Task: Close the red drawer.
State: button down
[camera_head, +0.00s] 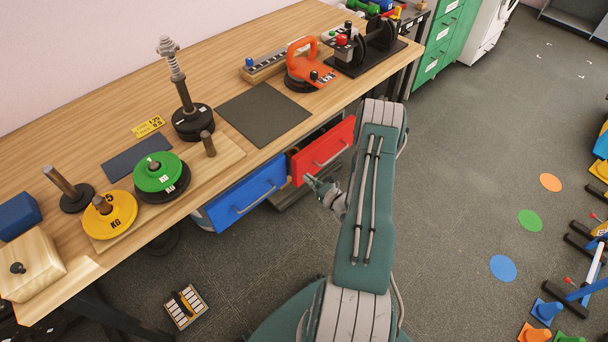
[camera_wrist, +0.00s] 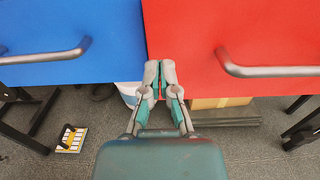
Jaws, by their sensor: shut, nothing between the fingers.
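The red drawer (camera_head: 322,151) sits under the wooden table, to the right of a blue drawer (camera_head: 247,194). It stands out a little from the table's front, and a wood-coloured thing shows below it in the wrist view. In the wrist view the red drawer's front (camera_wrist: 240,30) fills the upper right, with its grey bar handle (camera_wrist: 265,68). My gripper (camera_head: 312,180) is in front of the drawers, near the gap between them. In the wrist view my gripper (camera_wrist: 160,66) is shut and empty, its tips at the red front's left edge. I cannot tell whether they touch it.
The table (camera_head: 100,110) carries weight plates, a spring post and an orange suction lifter (camera_head: 308,67). A small tray (camera_head: 186,306) lies on the floor at lower left. Green cabinets (camera_head: 437,42) stand beyond. The grey floor right of my arm is open, with coloured discs.

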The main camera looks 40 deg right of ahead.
aim_at(301, 170)
jog(key=shift+w+d+f, duration=0.1)
jog(key=shift+w+d, duration=0.1)
jog(key=shift+w, duration=0.35)
jog(key=shift+w+d, duration=0.2)
jog(key=shift+w, duration=0.35)
jog(key=shift+w+a, duration=0.1)
jog(key=shift+a, duration=0.3)
jog(key=w, duration=0.4)
jog(key=shift+w, duration=0.4)
